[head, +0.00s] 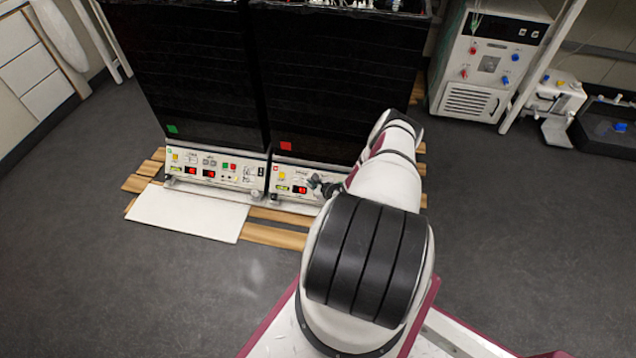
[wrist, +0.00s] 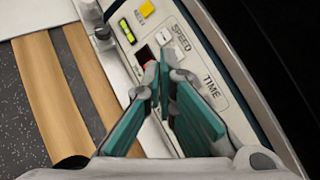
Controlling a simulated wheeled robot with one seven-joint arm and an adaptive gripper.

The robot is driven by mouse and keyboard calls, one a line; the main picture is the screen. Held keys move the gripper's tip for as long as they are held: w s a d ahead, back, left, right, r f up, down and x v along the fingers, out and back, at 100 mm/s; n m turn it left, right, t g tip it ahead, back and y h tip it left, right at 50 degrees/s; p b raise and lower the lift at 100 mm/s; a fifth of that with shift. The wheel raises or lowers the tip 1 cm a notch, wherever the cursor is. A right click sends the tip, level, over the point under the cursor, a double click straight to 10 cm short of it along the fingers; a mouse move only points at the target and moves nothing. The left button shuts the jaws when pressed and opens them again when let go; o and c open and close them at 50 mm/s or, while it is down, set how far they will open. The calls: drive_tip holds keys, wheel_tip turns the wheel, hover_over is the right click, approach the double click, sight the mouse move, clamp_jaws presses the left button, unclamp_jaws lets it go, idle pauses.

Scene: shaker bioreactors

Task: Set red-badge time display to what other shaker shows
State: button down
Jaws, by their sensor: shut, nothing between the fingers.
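The red-badge shaker (head: 286,146) stands on the right of two black shakers. Its white front panel (head: 290,180) carries small red displays. The other shaker (head: 172,128) has a green badge and stands to the left, with red displays (head: 191,172) too small to read. My gripper (head: 322,186) is at the red-badge panel. In the wrist view my gripper (wrist: 162,75) is shut, its fingertips close over the panel beside a red display (wrist: 143,54) and buttons near the SPEED label (wrist: 181,38). The TIME label (wrist: 214,87) is right of the fingers. The time display is hidden by the fingers.
The shakers stand on a wooden pallet (head: 272,236) with a white board (head: 187,212) in front. A white instrument cabinet (head: 483,65) and a black tray (head: 606,127) are at the right. The grey floor on the left is clear.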

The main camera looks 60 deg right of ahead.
drive_tip(key=shift+w+d+f+b, duration=0.4)
drive_tip(key=shift+d+f+b, duration=0.55)
drive_tip(key=shift+b, duration=0.7)
drive_tip(key=shift+w+d+f+b, duration=0.35)
drive_tip(key=shift+d+f+b, duration=0.65)
drive_tip(key=shift+b, duration=0.7)
drive_tip(key=shift+w+d+f+b, duration=0.4)
drive_tip(key=shift+d+f+b, duration=0.55)
drive_tip(key=shift+b, duration=0.7)
drive_tip(key=shift+d, duration=0.1)
drive_tip(key=shift+w+d+f+b, duration=0.15)
drive_tip(key=shift+d+f+b, duration=0.1)
drive_tip(key=shift+b, duration=0.2)
drive_tip(key=shift+w+d+f+b, duration=0.1)
drive_tip(key=shift+d+f+b, duration=0.15)
drive_tip(key=shift+b, duration=0.25)
drive_tip(key=shift+r, duration=0.1)
drive_tip(key=shift+s+a+r+p, duration=0.25)
drive_tip(key=shift+a+r+p, duration=0.3)
drive_tip(key=shift+p, duration=0.75)
drive_tip(key=shift+s+a+r+p, duration=0.15)
drive_tip(key=shift+a+r+p, duration=0.45)
drive_tip(key=shift+p, duration=0.5)
drive_tip(key=a+r+p, duration=0.1)
drive_tip(key=p, duration=0.1)
drive_tip(key=s+a+r+p, duration=0.1)
drive_tip(key=p, duration=0.1)
drive_tip(key=shift+a, duration=0.15)
